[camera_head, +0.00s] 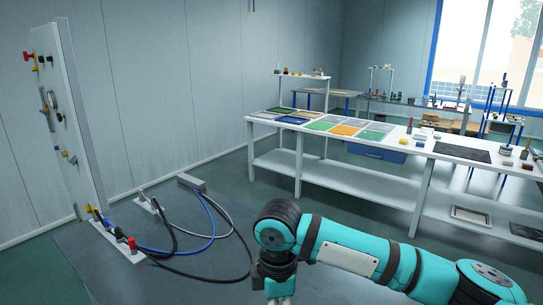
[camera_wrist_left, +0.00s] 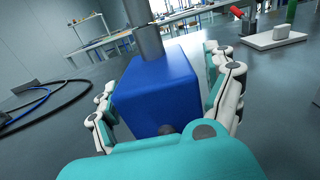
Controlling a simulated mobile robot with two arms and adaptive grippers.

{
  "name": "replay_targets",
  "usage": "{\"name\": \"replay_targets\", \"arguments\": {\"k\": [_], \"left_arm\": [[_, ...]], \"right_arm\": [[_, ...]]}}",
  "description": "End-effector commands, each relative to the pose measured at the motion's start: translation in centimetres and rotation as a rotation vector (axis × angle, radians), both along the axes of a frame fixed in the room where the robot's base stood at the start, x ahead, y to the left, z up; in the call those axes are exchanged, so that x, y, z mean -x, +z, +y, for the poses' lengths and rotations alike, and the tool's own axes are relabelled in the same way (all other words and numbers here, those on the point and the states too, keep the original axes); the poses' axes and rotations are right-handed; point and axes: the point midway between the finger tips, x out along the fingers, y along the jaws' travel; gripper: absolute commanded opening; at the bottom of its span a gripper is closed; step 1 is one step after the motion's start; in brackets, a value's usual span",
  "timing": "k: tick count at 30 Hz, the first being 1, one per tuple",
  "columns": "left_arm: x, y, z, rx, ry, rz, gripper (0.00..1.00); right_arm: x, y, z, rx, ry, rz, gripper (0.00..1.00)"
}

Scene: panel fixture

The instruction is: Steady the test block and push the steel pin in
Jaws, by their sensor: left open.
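The blue test block (camera_wrist_left: 150,90) stands between the spread fingers of my left gripper (camera_wrist_left: 162,75) in the left wrist view. The gripper is open, with a finger on either side; I cannot tell whether either touches the block. A grey steel pin (camera_wrist_left: 150,42) stands up from the block's top, with a narrower part above that runs out of the frame. How deep it sits is hidden. In the head view an arm of mine comes in from the right. Its gripper (camera_head: 279,297) is cut off at the bottom edge, so its jaws do not show. The block is not in the head view.
A white base with a red-handled clamp (camera_wrist_left: 275,37) stands at the right of the wrist view. Black and blue cables (camera_head: 205,240) lie on the grey surface at left. An upright panel (camera_head: 70,120) with fittings stands far left. A long white workbench (camera_head: 385,140) is behind.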

Motion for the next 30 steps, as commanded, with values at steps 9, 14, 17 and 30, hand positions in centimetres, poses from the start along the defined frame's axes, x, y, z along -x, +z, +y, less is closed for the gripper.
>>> {"name": "replay_targets", "arguments": {"k": [9,14,17,30], "left_arm": [[4.5,-0.2,3.2,-0.005,-0.002,0.003,0.86],[7.1,-0.1,5.2,-0.004,-0.002,0.002,0.86],[8.3,-0.1,6.0,-0.003,-0.001,0.003,0.86],[11.3,1.4,8.2,-0.001,-0.001,0.002,0.86]], "right_arm": [[0.0,0.0,0.0,0.000,0.000,0.000,0.43],[0.0,0.0,0.0,0.000,0.000,0.000,0.43],[0.0,0.0,0.0,0.000,0.000,0.000,0.43],[0.0,0.9,0.0,0.000,0.000,0.000,0.43]]}}
